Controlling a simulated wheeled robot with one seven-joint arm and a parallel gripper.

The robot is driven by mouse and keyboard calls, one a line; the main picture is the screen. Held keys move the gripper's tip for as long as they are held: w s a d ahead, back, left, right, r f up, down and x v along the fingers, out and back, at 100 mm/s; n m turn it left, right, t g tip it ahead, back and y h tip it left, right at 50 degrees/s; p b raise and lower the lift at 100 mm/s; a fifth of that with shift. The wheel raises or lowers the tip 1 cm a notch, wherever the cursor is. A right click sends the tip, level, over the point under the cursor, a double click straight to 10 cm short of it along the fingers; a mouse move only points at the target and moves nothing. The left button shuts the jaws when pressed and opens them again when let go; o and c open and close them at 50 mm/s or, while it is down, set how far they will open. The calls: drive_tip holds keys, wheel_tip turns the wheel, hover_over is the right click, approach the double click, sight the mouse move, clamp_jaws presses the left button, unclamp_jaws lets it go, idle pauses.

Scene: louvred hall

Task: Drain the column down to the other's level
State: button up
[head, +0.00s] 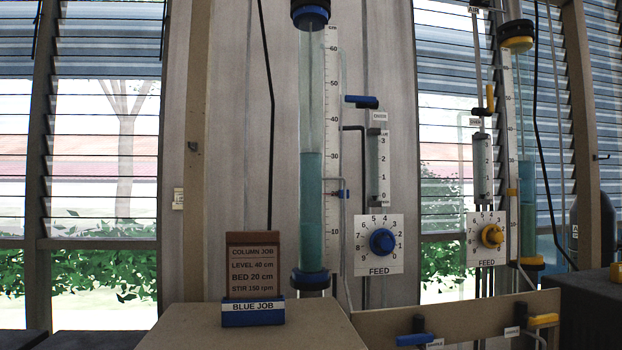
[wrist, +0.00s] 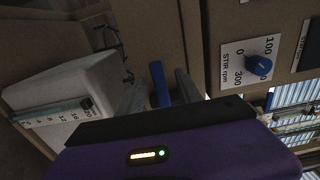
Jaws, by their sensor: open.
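The blue-capped column (head: 311,190) stands upright in the head view, with teal liquid up to about 30 on its cm scale. The yellow-capped column (head: 527,190) stands at the right, also part-filled; its reading is too small to tell. A blue lever (head: 414,339) and a yellow lever (head: 543,319) sit on the panel below; their labels are too small to read surely. In the wrist view my gripper (wrist: 158,90) is open, with a blue handle (wrist: 159,84) between its fingers. Whether they touch it I cannot tell. My gripper is not in the head view.
A job card (head: 254,266) reads level 40 cm, bed 20 cm, stir 150 rpm, on a BLUE JOB holder. Blue (head: 382,241) and yellow (head: 492,235) feed knobs stand beside the columns. The wrist view shows a blue stir knob (wrist: 259,66) and a pale box (wrist: 85,82) with a scale.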

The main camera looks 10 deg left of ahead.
drive_tip(key=v, duration=0.6)
drive_tip(key=shift+p, duration=0.35)
drive_tip(key=shift+s, duration=0.1)
drive_tip(key=v, duration=0.7)
drive_tip(key=shift+s, duration=0.4)
drive_tip(key=shift+d, duration=0.1)
idle(1.2)
